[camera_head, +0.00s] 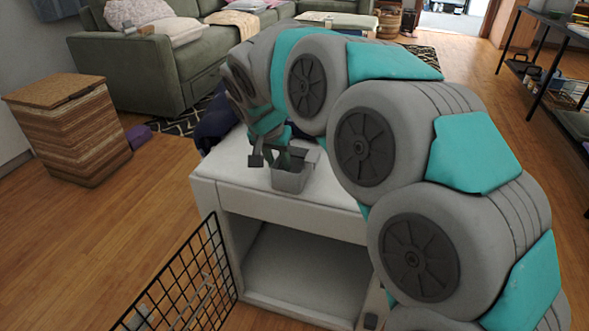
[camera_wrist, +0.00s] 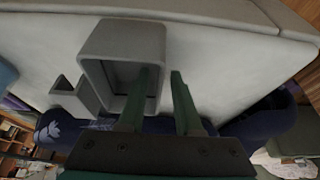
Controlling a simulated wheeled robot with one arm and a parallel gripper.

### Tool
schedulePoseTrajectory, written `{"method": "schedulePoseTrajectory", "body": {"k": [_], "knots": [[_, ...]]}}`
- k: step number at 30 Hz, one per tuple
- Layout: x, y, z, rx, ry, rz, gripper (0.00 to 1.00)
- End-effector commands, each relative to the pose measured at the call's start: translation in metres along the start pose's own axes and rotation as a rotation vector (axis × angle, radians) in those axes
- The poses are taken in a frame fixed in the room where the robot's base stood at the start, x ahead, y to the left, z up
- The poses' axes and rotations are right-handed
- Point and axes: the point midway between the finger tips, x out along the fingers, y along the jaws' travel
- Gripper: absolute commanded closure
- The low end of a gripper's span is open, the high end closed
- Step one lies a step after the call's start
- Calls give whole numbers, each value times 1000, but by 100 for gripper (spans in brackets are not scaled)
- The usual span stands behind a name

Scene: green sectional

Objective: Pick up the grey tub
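The grey tub (camera_head: 289,181) is a small open-topped box on the white cabinet top (camera_head: 232,165). In the wrist view the tub (camera_wrist: 122,34) has its open mouth toward the camera. My gripper (camera_head: 277,161) points down at the tub. In the wrist view my gripper (camera_wrist: 163,73) is open, with one green finger reaching into the tub's mouth and the other outside its right wall. The wall lies between the fingers, with a gap showing on the outer side. Whether either finger touches it cannot be told.
A small grey triangular piece (camera_wrist: 76,97) sits beside the tub; whether it joins the tub is unclear. A dark blue item (camera_head: 213,125) is behind the cabinet. A black wire rack (camera_head: 190,285) stands at front left, a woven hamper (camera_head: 70,135) farther left.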

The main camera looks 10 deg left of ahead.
Motion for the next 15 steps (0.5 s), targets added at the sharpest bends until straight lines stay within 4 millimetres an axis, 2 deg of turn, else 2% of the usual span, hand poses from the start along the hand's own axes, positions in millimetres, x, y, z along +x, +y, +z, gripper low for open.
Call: {"method": "schedulePoseTrajectory", "body": {"k": [1, 8, 15], "knots": [[0, 0, 0, 0, 0, 0, 74], [0, 0, 0, 0, 0, 0, 99], [0, 0, 0, 0, 0, 0, 100]]}}
